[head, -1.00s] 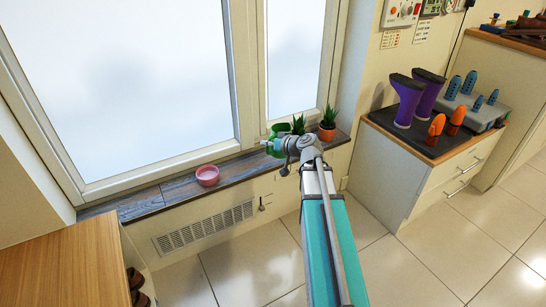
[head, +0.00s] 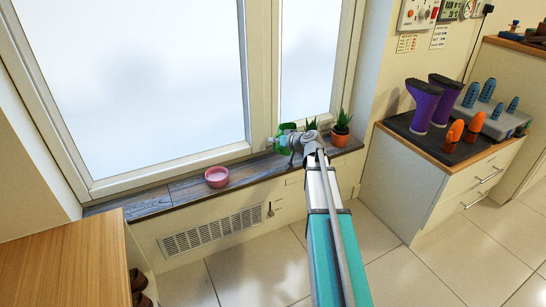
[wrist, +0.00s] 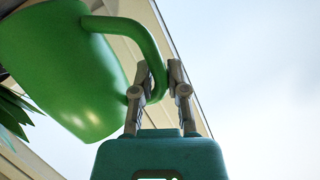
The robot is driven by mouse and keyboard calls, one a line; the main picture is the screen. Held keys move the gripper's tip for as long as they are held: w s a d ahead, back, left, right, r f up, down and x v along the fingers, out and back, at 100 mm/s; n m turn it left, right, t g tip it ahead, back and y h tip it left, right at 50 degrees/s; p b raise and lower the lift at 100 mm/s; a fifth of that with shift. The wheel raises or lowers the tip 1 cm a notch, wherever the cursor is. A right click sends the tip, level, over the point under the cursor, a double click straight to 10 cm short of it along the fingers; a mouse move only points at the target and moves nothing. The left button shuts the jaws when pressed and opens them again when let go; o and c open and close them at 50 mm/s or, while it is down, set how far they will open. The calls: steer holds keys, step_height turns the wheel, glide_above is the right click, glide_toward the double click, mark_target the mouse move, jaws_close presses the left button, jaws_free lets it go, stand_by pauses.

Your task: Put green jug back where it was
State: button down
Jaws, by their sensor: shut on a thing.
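The green jug (head: 286,129) is at the window sill (head: 185,188), near its right end, partly hidden behind my gripper (head: 284,141) in the head view. In the wrist view the jug (wrist: 75,70) fills the upper left, with its curved handle reaching to the right. My gripper (wrist: 156,84) is shut on that handle, with a finger on each side of it. I cannot tell whether the jug's base touches the sill.
A pink bowl (head: 216,177) sits on the sill to the left. A potted plant (head: 341,130) stands right of the jug, and another plant (head: 311,125) is partly hidden between them. The window glass (head: 130,80) is close behind. Purple boots (head: 424,105) stand on a cabinet at right.

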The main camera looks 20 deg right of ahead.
steer(key=shift+w+d+f+b, duration=0.2)
steer(key=shift+w+f+b, duration=0.7)
steer(key=shift+f, duration=0.2)
steer(key=shift+w+d+f+b, duration=0.2)
steer(key=shift+w+f+b, duration=0.6)
steer(key=shift+f+b, duration=0.25)
steer(key=shift+w+d+f+b, duration=0.1)
steer(key=shift+w+f+b, duration=0.1)
steer(key=shift+f+b, duration=0.8)
steer(key=shift+w+f+b, duration=0.15)
steer(key=shift+f+b, duration=0.75)
steer(key=shift+f, duration=0.15)
steer(key=shift+f, duration=0.1)
steer(key=c, duration=0.7)
jaws_free()
steer(key=shift+o, duration=0.2)
